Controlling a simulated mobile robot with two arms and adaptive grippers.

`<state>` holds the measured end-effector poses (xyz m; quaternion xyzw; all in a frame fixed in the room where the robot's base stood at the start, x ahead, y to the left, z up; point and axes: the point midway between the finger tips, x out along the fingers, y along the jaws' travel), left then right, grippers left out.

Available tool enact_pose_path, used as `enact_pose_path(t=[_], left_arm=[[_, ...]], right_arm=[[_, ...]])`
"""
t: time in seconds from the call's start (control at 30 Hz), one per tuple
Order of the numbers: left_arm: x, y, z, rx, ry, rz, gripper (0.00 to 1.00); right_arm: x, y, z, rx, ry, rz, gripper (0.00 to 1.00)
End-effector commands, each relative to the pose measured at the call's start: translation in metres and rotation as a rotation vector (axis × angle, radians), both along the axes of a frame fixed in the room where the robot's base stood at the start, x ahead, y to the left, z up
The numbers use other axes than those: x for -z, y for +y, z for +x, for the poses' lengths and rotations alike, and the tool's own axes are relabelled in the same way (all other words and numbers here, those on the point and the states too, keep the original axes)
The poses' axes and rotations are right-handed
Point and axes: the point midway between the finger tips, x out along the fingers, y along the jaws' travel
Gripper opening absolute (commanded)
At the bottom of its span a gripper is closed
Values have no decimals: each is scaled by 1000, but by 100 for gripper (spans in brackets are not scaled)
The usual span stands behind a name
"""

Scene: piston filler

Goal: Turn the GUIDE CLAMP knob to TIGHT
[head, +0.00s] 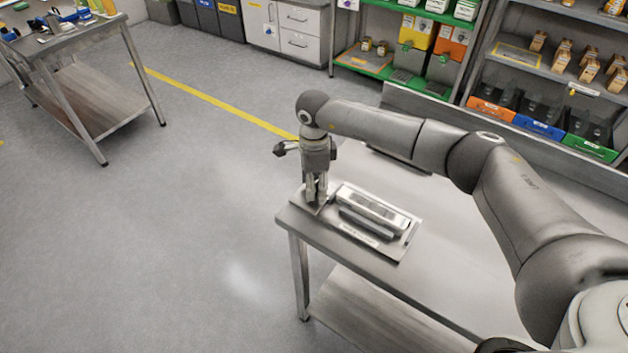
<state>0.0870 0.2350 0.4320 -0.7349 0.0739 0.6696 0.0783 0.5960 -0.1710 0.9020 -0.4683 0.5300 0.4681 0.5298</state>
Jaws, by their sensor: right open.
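My right gripper (316,197) points straight down at the left corner of the steel table (450,240). Its fingers are open and their tips are low, at a small plate on the tabletop. The GUIDE CLAMP knob cannot be made out; the fingers cover the spot where they meet the plate. No TIGHT marking can be read. Just right of the fingers lies a grey metal fixture with long rails (372,211) on a flat base plate with a pale label strip. My left gripper is not in view.
My right arm reaches across the table from the right. The tabletop in front of the fixture is bare. A second table (75,40) with tools stands at the far left. Shelves with colored bins (540,125) stand behind. The floor left of the table is clear.

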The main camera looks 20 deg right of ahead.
Motion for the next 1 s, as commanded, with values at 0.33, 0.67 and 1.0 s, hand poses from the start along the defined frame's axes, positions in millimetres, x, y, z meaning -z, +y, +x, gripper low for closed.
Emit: enact_pose_path(t=[0.33, 0.67, 1.0], left_arm=[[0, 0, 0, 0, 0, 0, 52], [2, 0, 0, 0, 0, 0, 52], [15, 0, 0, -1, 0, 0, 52]], right_arm=[[0, 0, 0, -1, -1, 0, 22], [0, 0, 0, 21, -1, 1, 10], [1, 0, 1, 208, -4, 1, 10]])
